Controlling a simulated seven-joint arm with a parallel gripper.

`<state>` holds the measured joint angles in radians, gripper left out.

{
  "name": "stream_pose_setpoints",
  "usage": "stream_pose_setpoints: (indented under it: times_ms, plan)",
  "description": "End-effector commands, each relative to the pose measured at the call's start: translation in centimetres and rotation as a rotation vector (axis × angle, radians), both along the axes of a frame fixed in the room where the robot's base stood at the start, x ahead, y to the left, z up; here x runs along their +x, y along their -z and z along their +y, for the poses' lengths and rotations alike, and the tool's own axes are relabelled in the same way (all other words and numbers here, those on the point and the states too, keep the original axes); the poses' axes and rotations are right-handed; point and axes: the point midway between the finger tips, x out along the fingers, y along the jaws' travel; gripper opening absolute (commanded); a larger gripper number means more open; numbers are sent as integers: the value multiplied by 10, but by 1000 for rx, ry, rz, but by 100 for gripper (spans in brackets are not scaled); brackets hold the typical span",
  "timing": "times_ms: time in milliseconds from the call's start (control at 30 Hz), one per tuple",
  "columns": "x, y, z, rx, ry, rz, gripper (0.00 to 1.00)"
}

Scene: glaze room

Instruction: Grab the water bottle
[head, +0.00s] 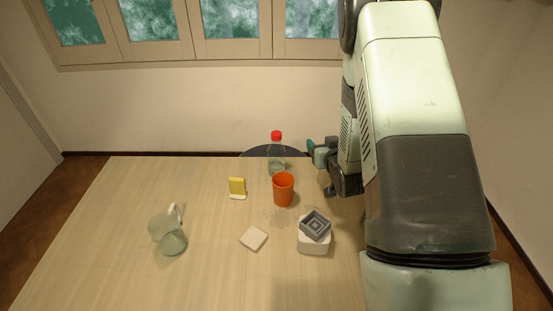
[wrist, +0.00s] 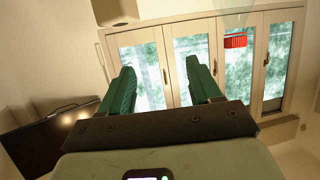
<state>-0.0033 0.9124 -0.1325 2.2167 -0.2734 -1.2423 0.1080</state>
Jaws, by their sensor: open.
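The water bottle (head: 277,158) is clear with a red cap and stands upright near the far edge of the table. An orange cup (head: 283,190) stands just in front of it and hides its lower part. My gripper (head: 311,150) is to the right of the bottle, apart from it, partly hidden by my own arm. In the wrist view my gripper (wrist: 161,72) shows two green fingers, spread apart with nothing between them. The bottle's red cap (wrist: 235,41) shows at the upper right of that view, outside the fingers.
A glass mug (head: 168,232) is at the left of the wooden table (head: 100,240). A yellow sponge on a white holder (head: 237,188), a white tile (head: 253,238) and a grey square piece on a white block (head: 314,228) stand nearer the middle. The table's left side is mostly clear.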

Motion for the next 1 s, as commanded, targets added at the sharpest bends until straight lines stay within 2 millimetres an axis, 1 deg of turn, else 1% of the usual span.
stream_pose_setpoints:
  times_ms: [33,67,100,200,300,400,500,700,733,900,1000]
  plan:
    - [4,3,19,-4,17,-12,63]
    - [7,4,27,-6,40,-23,63]
    - [9,5,40,-9,73,-41,63]
    - [11,4,71,-17,158,-98,63]
    - [5,1,96,-23,233,-160,63]
    - [-4,-4,117,-24,291,-216,63]
    - [-14,-8,133,-23,337,-265,63]
    - [-35,-16,157,-11,405,-349,63]
    - [-33,-6,152,-17,409,-343,63]
    - [-33,24,152,-15,408,-341,63]
    - [-32,32,151,-13,409,-342,63]
